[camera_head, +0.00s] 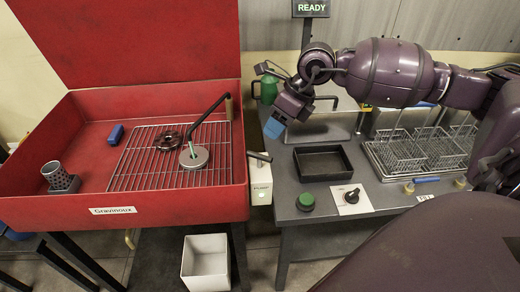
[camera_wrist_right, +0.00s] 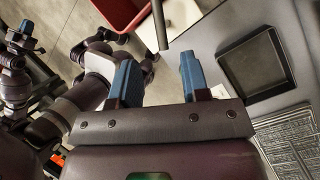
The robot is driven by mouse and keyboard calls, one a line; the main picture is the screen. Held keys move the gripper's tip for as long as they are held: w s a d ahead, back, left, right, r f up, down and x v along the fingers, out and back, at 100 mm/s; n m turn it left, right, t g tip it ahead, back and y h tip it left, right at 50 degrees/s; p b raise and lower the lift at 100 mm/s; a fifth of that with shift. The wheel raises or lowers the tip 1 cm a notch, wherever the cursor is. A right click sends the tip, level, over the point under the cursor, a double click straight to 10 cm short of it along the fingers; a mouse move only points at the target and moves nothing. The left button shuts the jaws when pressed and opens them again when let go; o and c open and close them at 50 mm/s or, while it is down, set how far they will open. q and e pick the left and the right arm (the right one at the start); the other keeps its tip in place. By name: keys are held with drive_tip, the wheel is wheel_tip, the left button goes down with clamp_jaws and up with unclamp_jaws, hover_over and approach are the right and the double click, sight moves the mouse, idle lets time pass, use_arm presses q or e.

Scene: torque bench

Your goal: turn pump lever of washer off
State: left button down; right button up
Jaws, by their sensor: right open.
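The washer (camera_head: 222,206) is a red open tub with a raised red lid, at the left. At its right side a white box marked Power (camera_head: 260,190) shows a lit green light. A short black lever (camera_head: 259,157) sticks out above this box, pointing right and slightly down. My right gripper (camera_head: 274,127) hangs above and a little right of the lever, apart from it. In the right wrist view its two blue fingers (camera_wrist_right: 160,78) are spread with nothing between them. Parts of my left arm show at that view's left edge, with a blue tip (camera_wrist_right: 28,28), too small to read.
The grey bench (camera_head: 340,225) holds a black tray (camera_head: 322,162), a green button (camera_head: 306,201), a black knob (camera_head: 352,196) and wire baskets (camera_head: 400,155).

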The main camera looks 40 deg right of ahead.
sight(259, 161)
drive_tip(key=b+x, duration=0.1)
drive_tip(key=x, duration=0.7)
drive_tip(key=shift+w+a+f, duration=0.15)
drive_tip(key=shift+a+f, duration=0.05)
drive_tip(key=shift+f, duration=0.1)
clamp_jaws()
